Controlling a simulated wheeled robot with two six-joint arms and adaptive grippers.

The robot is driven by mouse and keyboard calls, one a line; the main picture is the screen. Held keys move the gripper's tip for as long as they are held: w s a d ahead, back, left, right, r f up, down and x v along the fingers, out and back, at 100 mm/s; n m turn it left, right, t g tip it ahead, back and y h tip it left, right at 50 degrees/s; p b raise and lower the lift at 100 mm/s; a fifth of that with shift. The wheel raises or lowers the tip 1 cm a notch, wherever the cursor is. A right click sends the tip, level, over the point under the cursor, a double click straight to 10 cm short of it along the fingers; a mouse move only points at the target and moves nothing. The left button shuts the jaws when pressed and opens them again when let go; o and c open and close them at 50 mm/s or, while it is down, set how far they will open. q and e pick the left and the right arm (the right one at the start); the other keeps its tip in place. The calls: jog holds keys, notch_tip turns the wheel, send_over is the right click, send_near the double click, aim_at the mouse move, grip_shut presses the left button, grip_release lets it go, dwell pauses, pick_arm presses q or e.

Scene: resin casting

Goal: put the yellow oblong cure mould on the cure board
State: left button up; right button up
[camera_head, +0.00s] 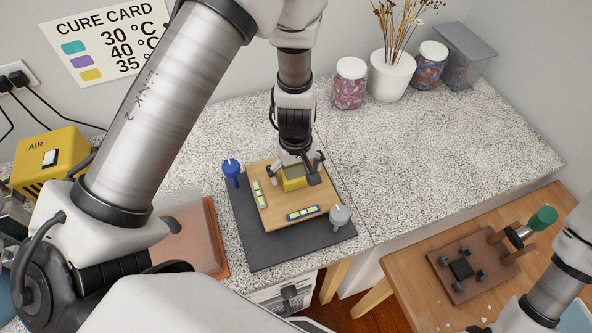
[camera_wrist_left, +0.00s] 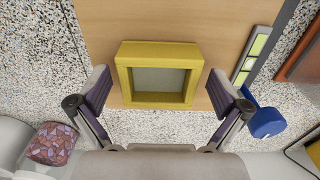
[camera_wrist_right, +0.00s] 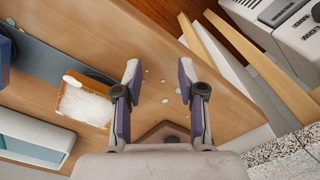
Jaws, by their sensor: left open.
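The yellow oblong cure mould (camera_head: 292,178) is a rectangular block with a grey recess in its top. It appears to sit on the wooden cure board (camera_head: 285,202), near the board's far edge. In the left wrist view the mould (camera_wrist_left: 157,99) lies flat and square to the board (camera_wrist_left: 212,30). My left gripper (camera_head: 295,165) is open above the mould, with one finger on each side and a gap to both sides in the wrist view. My right gripper (camera_wrist_right: 159,72) is open and empty over the wooden side table.
The board lies on a dark mat (camera_head: 285,250) with a blue knob (camera_head: 231,170) and a grey knob (camera_head: 340,215) beside it. Jars and a plant pot (camera_head: 391,75) stand behind. The right counter is clear.

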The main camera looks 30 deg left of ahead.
pick_arm(q)
jog(key=shift+a, duration=0.1)
jog(key=shift+w+r+p, duration=0.1)
jog(key=shift+r+p, duration=0.15)
jog(key=shift+p, duration=0.05)
pick_arm(e)
jog(key=shift+w+r, duration=0.1)
jog(key=shift+r, duration=0.2)
pick_arm(q)
notch_tip(320, 180, up, 12)
jog(key=p, duration=0.8)
jog(key=shift+f, duration=0.2)
pick_arm(e)
notch_tip(320, 180, up, 8)
jog(key=shift+f, duration=0.1)
